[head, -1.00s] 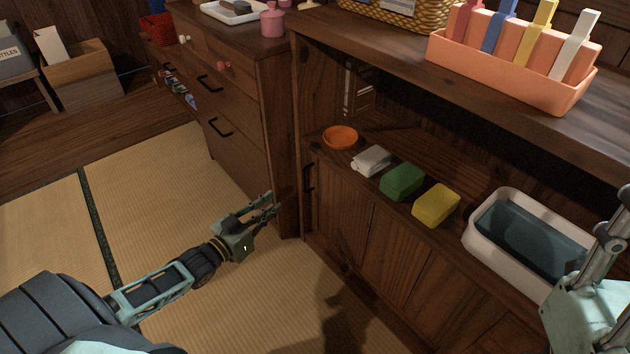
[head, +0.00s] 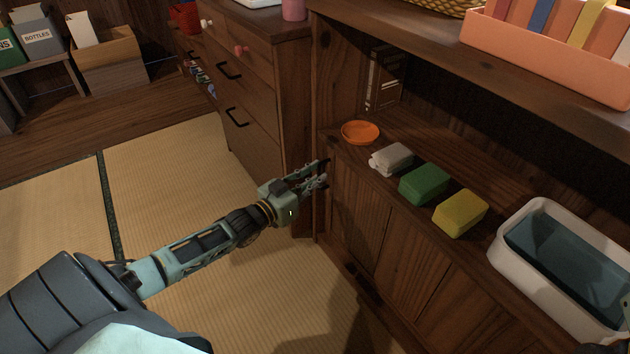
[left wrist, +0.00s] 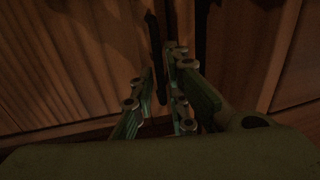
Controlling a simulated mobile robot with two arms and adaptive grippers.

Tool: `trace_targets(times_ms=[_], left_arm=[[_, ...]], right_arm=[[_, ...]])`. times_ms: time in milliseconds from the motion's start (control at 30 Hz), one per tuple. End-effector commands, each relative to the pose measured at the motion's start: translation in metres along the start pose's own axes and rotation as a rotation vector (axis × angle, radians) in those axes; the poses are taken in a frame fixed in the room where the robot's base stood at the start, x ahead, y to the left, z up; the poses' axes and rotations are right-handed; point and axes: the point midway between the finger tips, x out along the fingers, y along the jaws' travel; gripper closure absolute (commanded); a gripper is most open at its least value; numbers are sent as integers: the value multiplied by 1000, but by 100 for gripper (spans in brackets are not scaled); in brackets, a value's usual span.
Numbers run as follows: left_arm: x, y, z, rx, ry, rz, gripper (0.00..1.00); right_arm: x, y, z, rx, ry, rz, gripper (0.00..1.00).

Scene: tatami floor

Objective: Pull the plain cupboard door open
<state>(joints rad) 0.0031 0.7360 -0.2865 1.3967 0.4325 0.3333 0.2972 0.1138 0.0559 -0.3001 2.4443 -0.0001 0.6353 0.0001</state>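The plain cupboard door (head: 358,222) is a brown wooden panel in the low cupboard under the shelf, and it looks shut. Its dark upright handle is mostly hidden behind my left gripper (head: 322,174) in the head view. In the left wrist view the handle shows as a dark vertical bar (left wrist: 153,32), just ahead of the gap between the fingers. My left gripper (left wrist: 163,75) is open, its fingertips close to the handle; I cannot tell whether they touch it. The door (left wrist: 75,60) fills the left of that view.
On the shelf above the door are an orange dish (head: 360,132), a pale crumpled cloth (head: 391,158), a green block (head: 425,184), a yellow block (head: 460,212) and a white tub (head: 508,250). A drawer chest (head: 262,95) stands left of the cupboard. The tatami floor (head: 180,180) in front is clear.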

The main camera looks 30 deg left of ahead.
Motion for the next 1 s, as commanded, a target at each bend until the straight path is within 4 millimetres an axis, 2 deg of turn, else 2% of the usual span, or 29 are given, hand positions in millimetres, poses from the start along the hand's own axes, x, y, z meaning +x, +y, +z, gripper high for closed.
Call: trace_targets(times_ms=[200, 367, 1000], left_arm=[[0, 0, 0, -1, -1, 0, 86], [0, 0, 0, 0, -1, 0, 100], [1, 5, -1, -2, -1, 1, 100]], right_arm=[[1, 0, 0, 0, 0, 0, 60], [0, 0, 0, 0, 0, 0, 60], [4, 0, 0, 0, 2, 0, 60]])
